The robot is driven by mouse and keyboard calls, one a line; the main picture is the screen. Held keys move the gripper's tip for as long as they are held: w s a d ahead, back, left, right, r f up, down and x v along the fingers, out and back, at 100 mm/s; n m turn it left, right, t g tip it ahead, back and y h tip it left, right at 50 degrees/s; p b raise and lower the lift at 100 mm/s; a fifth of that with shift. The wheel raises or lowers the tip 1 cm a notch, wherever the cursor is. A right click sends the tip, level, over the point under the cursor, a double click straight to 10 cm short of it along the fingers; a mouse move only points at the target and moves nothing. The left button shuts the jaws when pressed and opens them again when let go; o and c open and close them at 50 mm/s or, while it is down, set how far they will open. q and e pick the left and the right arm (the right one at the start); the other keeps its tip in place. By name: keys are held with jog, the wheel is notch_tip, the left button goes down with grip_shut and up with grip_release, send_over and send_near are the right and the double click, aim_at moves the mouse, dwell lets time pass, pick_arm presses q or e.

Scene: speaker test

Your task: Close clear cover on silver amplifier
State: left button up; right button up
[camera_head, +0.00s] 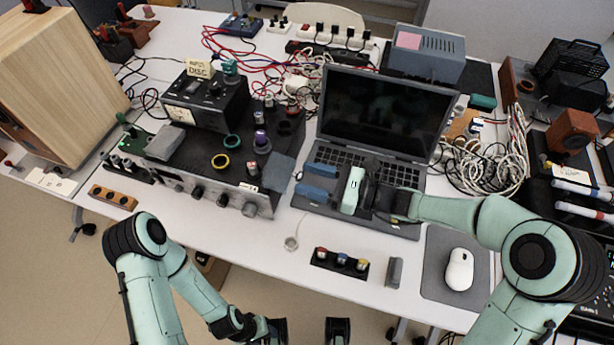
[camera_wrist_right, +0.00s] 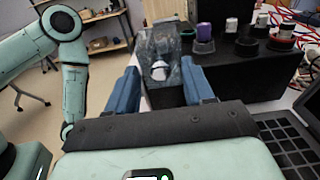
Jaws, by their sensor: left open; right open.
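The silver amplifier (camera_head: 222,198) stands left of the laptop, its front face carrying a row of knobs. A clear cover (camera_head: 277,172) shows as a grey see-through panel at its right end. In the right wrist view the clear cover (camera_wrist_right: 160,42) looks raised, with a silver knob (camera_wrist_right: 160,72) by it; its exact angle is hard to tell. My right gripper (camera_head: 300,178) is open just right of the cover, over the laptop's left side. Its blue fingers lie on either side of the cover's picture in the right wrist view (camera_wrist_right: 160,75); contact is unclear. My left gripper (camera_head: 308,327) is open and empty at the bottom edge, off the table.
The open laptop (camera_head: 385,112) is under my right gripper. Jars and rings crowd the amplifier's top, beside a black device (camera_head: 205,98). A small button box (camera_head: 340,262) and a mouse (camera_head: 459,268) lie near the front edge. Cables tangle behind.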

jog(key=shift+w+a, duration=0.2)
jog(key=shift+a, duration=0.35)
grip_shut()
